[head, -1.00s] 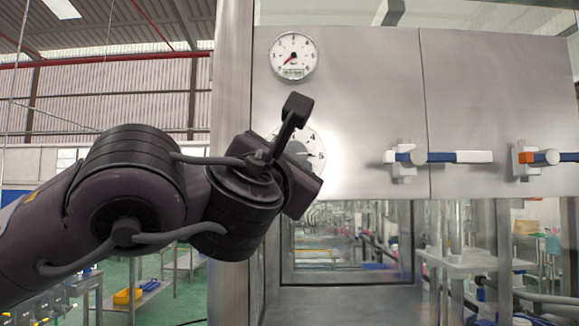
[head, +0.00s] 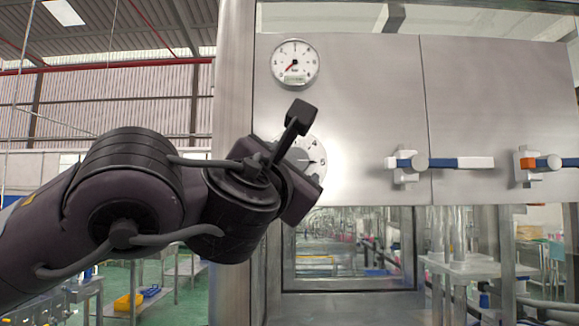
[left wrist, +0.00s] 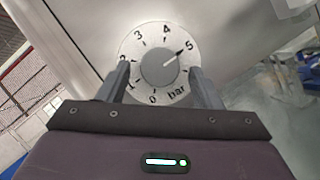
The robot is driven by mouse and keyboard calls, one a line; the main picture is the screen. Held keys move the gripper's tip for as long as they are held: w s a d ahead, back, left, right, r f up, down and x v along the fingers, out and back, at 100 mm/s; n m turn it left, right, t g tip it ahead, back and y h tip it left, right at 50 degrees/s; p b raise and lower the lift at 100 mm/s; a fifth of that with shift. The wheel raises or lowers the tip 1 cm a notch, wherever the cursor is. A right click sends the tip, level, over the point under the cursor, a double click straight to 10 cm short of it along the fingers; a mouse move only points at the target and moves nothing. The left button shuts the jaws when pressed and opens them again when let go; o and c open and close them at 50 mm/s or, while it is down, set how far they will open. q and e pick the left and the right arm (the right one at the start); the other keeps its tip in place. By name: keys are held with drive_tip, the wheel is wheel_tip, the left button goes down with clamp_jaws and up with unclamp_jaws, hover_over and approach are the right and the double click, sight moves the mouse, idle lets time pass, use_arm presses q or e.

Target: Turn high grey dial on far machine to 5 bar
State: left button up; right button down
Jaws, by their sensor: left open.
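The grey dial (left wrist: 158,69) is a round knob on a white scale plate marked 0 to 5 bar. In the left wrist view its pointer is at the 5 mark. In the head view the dial's scale plate (head: 314,158) is partly hidden behind my left gripper (head: 304,142). In the left wrist view my left gripper (left wrist: 158,72) is open, with one finger on each side of the dial. Gaps show between the fingers and the knob, and nothing is held. My right gripper is not in view.
A round pressure gauge (head: 295,62) with a red needle at lower left sits above the dial on the steel panel (head: 375,100). A blue-and-white latch handle (head: 440,163) and an orange-and-blue one (head: 545,162) project from the panel at right. A glazed opening lies below.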

use_arm(q)
drive_tip(key=b+v, duration=0.3)
drive_tip(key=v, duration=0.4)
drive_tip(key=shift+s+f, duration=0.2)
drive_tip(key=shift+s, duration=0.15)
